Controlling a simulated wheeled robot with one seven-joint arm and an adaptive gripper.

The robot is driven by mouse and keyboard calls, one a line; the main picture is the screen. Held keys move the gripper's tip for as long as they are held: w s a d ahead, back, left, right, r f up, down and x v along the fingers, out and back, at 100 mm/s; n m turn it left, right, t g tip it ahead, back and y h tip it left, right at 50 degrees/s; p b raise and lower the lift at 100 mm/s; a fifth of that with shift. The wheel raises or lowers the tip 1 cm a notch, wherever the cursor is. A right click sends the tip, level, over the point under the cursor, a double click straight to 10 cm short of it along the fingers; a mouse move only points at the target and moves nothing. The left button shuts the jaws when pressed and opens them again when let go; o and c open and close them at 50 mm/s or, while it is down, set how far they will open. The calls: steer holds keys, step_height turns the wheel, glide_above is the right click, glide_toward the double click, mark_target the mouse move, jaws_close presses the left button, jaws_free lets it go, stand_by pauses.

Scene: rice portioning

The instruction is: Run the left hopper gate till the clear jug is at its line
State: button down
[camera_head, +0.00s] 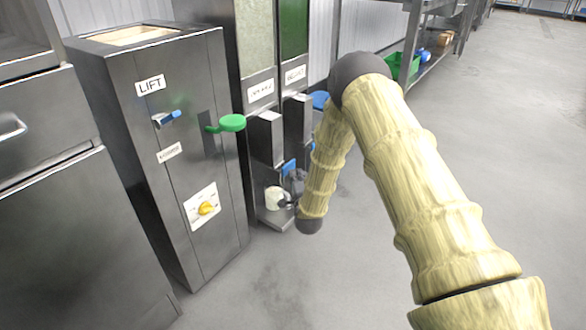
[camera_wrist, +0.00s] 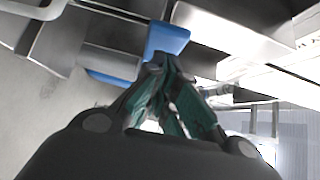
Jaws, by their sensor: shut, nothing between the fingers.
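Two narrow dispensers stand side by side in the head view. The left hopper (camera_head: 253,40) has a window with pale contents. A pale jug-like vessel (camera_head: 274,196) stands at the foot of its metal housing; its line and fill level are too small to read. A blue gate paddle (camera_head: 289,166) sits low at the housings; a blue paddle (camera_wrist: 166,40) also shows in the wrist view. My gripper (camera_head: 297,177) is small and dark beside it, partly hidden by my arm. In the wrist view, my gripper (camera_wrist: 160,62) is shut and empty, its tips at the paddle's edge; contact is unclear.
The right hopper (camera_head: 293,30) has green contents. A shelf rack stands behind. The floor (camera_head: 500,150) at right is clear.

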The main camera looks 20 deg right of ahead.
steer(key=s+p, duration=0.2)
steer(key=s, duration=0.6)
steer(key=shift+a+p, duration=0.4)
steer(key=shift+a, duration=0.05)
steer(key=shift+s, duration=0.1)
steer(key=s+a+f+n+g+y+p, duration=0.15)
steer(key=s+a+f+n+g, duration=0.3)
steer(key=s+f, duration=0.55)
steer(key=s+a+f+n+g+y, duration=0.25)
steer(key=s+f+n+g, duration=0.3)
steer(key=s, duration=0.75)
steer(key=s+a+n+g+p, duration=0.15)
steer(key=s+n+g, duration=0.75)
steer(key=s, duration=2)
step_height(320, 180, up, 38)
steer(key=t+p, duration=0.1)
steer(key=p, duration=3.6)
steer(key=shift+w+f+n+h+p, duration=0.25)
steer(key=shift+n+h+p, duration=0.05)
steer(key=shift+p, duration=0.05)
